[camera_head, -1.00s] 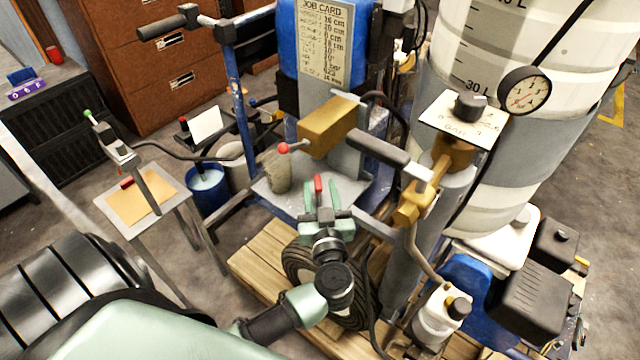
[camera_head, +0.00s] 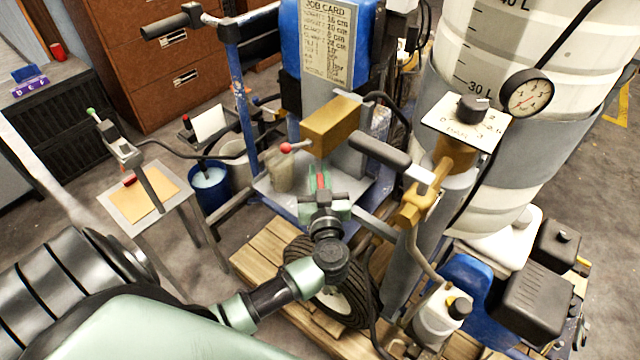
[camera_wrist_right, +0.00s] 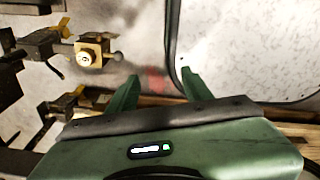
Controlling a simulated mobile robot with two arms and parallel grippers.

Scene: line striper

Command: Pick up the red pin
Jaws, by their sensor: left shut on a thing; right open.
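The red pin (camera_head: 320,180) shows as a small upright red strip above the grey plate of the machine, in the middle of the head view. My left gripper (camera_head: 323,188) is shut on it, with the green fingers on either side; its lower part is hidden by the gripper. In the right wrist view my right gripper (camera_wrist_right: 158,88) is open, its two green fingers apart with nothing held between them. A blurred red patch shows beyond the fingers; I cannot tell what it is.
A brass-coloured block (camera_head: 331,125) with a red-knobbed lever stands just behind the left gripper. A black-handled lever (camera_head: 380,150) is close on the right. A tan jar (camera_head: 281,172) stands to the left. A small table (camera_head: 115,200) holds another red piece (camera_head: 128,180).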

